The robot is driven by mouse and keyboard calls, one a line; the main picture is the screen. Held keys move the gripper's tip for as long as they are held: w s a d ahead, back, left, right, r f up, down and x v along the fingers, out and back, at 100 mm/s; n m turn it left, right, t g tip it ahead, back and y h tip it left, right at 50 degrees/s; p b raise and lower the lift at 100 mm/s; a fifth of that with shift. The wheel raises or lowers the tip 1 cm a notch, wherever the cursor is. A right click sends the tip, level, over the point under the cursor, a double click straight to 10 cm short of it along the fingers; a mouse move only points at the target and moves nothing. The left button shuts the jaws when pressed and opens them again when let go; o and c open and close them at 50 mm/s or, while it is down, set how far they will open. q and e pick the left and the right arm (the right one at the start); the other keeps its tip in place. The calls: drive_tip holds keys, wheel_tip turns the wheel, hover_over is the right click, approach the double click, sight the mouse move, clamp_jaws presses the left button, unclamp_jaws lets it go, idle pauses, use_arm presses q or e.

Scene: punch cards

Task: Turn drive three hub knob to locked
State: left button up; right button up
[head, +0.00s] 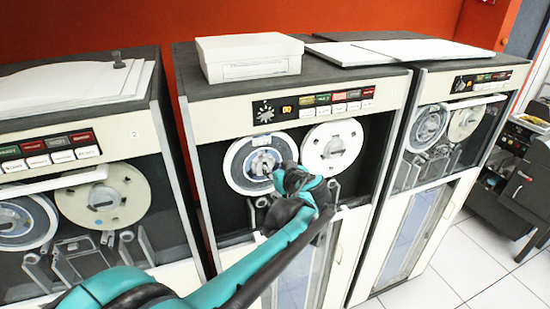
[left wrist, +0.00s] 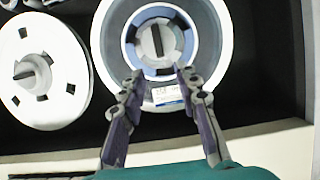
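The middle tape drive (head: 191,110) stands right of a drive marked 2; I see no number on it. Its left reel (head: 243,180) has a blue hub with a grey knob (head: 263,162) at the centre. In the left wrist view the knob (left wrist: 157,40) is round with a dark bar across it, running close to upright in the picture. My left gripper (head: 282,180) is in front of this reel. In the wrist view its fingers (left wrist: 159,72) are apart and empty, with tips just below the knob in the picture. My right gripper is not in view.
The drive's right reel (head: 332,147) is white with its own knob. A white box (head: 249,57) sits on top of the cabinet. Further drives stand close on both sides. Open tiled floor (head: 480,270) lies at the lower right.

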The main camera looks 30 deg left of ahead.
sight(266, 164)
use_arm(q)
drive_tip(key=p+x, duration=0.1)
drive_tip(key=x, duration=0.5)
drive_tip(key=shift+w+a+f, duration=0.1)
drive_tip(key=shift+w+f, duration=0.05)
drive_tip(key=shift+w, duration=0.05)
drive_tip(key=shift+a+f, duration=0.15)
drive_tip(key=shift+a, duration=0.1)
clamp_jaws()
